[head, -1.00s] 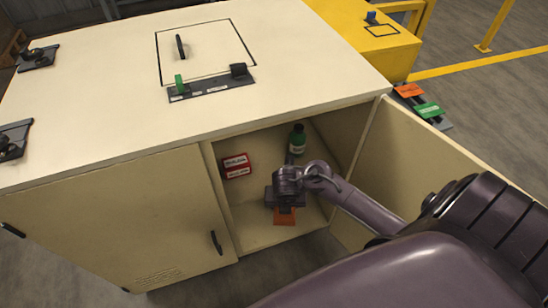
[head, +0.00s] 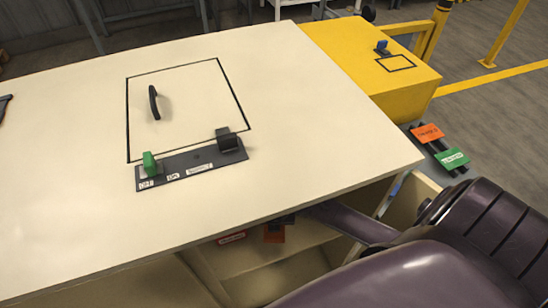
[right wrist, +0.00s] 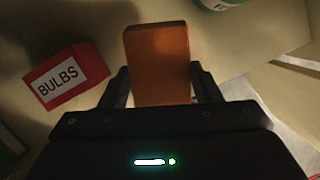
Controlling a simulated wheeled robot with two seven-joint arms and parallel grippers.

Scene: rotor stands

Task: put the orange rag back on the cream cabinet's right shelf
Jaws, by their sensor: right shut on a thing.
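The orange rag (right wrist: 157,62), a folded block, stands between the fingers of my right gripper (right wrist: 160,84), which is shut on it. In the head view the rag (head: 274,234) shows just below the front edge of the cream cabinet's top (head: 300,110), inside the open right compartment (head: 262,258). My right arm reaches in from the right, and the cabinet top hides most of the gripper. Whether the rag touches the shelf I cannot tell.
A red box labelled BULBS (right wrist: 68,76) is close left of the gripper in the wrist view. A green bottle (right wrist: 218,3) is beyond at upper right. The cabinet's open door is at right, partly behind my arm. A yellow unit (head: 375,60) adjoins the cabinet.

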